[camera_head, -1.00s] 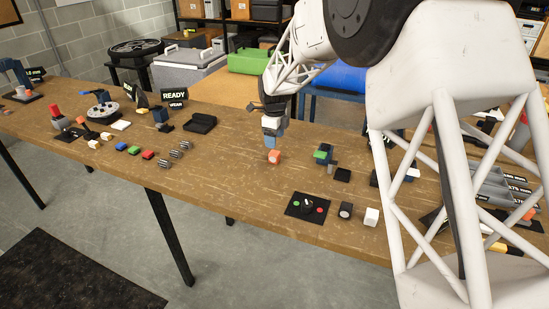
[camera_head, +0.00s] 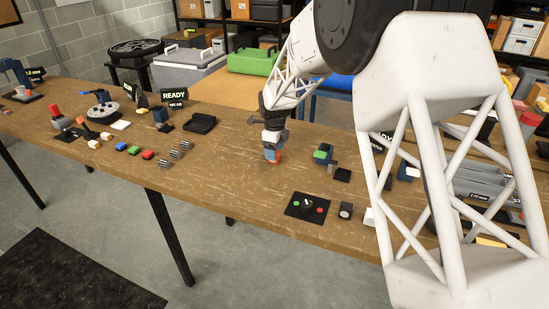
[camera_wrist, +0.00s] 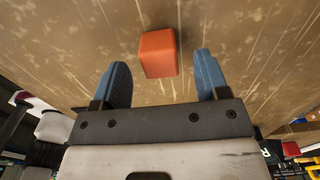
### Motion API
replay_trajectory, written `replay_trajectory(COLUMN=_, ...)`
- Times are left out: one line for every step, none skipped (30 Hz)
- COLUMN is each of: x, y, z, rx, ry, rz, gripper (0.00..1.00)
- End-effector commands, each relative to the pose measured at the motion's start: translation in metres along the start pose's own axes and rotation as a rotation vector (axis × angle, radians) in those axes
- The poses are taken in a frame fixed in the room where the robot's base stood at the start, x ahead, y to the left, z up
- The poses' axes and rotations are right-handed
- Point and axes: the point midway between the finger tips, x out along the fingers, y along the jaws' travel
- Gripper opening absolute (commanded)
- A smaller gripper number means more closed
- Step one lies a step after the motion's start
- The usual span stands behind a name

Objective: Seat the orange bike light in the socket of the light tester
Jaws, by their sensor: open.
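The orange bike light (camera_wrist: 159,53) is a small orange block on the wooden bench. In the wrist view it lies ahead of my gripper (camera_wrist: 161,70), in line with the gap between the two blue fingers. My gripper is open and holds nothing. In the head view my gripper (camera_head: 271,156) is low over the bench at the light, and its fingers mostly hide the light. I cannot tell for sure which fixture is the light tester. A black plate with a dial (camera_head: 306,206) lies nearer the front edge.
The bench (camera_head: 225,180) is bare left of the dial plate. My arm covers much of the right side.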

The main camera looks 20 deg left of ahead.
Motion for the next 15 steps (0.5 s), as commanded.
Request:
replay_trajectory(x=0.006, y=0.0, z=0.0, rx=0.0, ry=0.0, rz=0.0, gripper=0.68)
replay_trajectory(x=0.009, y=0.0, z=0.0, rx=0.0, ry=0.0, rz=0.0, gripper=0.68)
replay_trajectory(x=0.012, y=0.0, z=0.0, rx=0.0, ry=0.0, rz=-0.001, gripper=0.68)
replay_trajectory(x=0.014, y=0.0, z=0.0, rx=0.0, ry=0.0, rz=-0.001, gripper=0.68)
replay_trajectory(x=0.015, y=0.0, z=0.0, rx=0.0, ry=0.0, rz=-0.001, gripper=0.68)
replay_trajectory(x=0.017, y=0.0, z=0.0, rx=0.0, ry=0.0, rz=-0.001, gripper=0.68)
replay_trajectory(x=0.018, y=0.0, z=0.0, rx=0.0, ry=0.0, rz=-0.001, gripper=0.68)
replay_trajectory(x=0.018, y=0.0, z=0.0, rx=0.0, ry=0.0, rz=-0.001, gripper=0.68)
replay_trajectory(x=0.018, y=0.0, z=0.0, rx=0.0, ry=0.0, rz=-0.001, gripper=0.68)
replay_trajectory(x=0.018, y=0.0, z=0.0, rx=0.0, ry=0.0, rz=-0.001, gripper=0.68)
replay_trajectory(x=0.018, y=0.0, z=0.0, rx=0.0, ry=0.0, rz=-0.001, gripper=0.68)
replay_trajectory(x=0.018, y=0.0, z=0.0, rx=0.0, ry=0.0, rz=-0.001, gripper=0.68)
replay_trajectory(x=0.018, y=0.0, z=0.0, rx=0.0, ry=0.0, rz=-0.001, gripper=0.68)
replay_trajectory(x=0.018, y=0.0, z=0.0, rx=0.0, ry=0.0, rz=-0.001, gripper=0.68)
replay_trajectory(x=0.018, y=0.0, z=0.0, rx=0.0, ry=0.0, rz=-0.001, gripper=0.68)
